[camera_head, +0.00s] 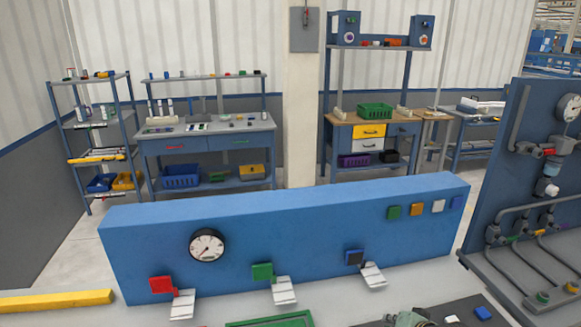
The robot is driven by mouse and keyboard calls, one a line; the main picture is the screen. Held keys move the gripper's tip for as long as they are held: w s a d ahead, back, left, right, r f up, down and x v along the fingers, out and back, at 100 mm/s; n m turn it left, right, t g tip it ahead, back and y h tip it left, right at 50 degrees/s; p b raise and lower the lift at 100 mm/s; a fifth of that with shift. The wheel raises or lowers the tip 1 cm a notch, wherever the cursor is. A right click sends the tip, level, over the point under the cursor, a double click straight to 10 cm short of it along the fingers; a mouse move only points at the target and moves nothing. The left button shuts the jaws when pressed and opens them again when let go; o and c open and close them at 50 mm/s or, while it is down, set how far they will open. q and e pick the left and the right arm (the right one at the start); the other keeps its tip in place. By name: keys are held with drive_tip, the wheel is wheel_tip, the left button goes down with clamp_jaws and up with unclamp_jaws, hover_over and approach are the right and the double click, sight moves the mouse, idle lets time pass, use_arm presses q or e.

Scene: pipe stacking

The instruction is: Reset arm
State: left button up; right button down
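Neither of my grippers shows in the head view. A long blue panel box (310,225) stands across the bench in front of me. It carries a round white gauge (207,245) and a row of small coloured squares at its upper right. Red (161,285), green (262,271) and dark blue (354,257) blocks sit along its lower front, each with a pale metal plate beside it. A grey-green metal part (408,319) is cut off by the bottom edge, and I cannot tell what it is.
A yellow bar (57,302) lies at the lower left. A green frame (272,321) and a small blue block (483,313) lie at the bottom edge. A dark blue pipe panel (495,180) rises at the right. Shelves and workbenches stand behind, with open floor between.

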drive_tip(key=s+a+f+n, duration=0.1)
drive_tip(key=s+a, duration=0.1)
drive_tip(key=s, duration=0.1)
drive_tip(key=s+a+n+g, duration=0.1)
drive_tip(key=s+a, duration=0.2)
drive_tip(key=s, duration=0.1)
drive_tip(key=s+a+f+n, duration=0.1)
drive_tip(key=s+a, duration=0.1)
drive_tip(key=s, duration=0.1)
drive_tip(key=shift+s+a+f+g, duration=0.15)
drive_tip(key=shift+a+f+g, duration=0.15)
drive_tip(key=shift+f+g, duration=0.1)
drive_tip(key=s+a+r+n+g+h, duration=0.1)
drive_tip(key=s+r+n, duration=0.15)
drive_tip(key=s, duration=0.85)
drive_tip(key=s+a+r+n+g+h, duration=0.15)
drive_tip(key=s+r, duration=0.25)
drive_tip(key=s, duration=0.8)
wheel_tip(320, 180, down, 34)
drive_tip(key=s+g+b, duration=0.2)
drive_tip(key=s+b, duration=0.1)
drive_tip(key=b, duration=0.3)
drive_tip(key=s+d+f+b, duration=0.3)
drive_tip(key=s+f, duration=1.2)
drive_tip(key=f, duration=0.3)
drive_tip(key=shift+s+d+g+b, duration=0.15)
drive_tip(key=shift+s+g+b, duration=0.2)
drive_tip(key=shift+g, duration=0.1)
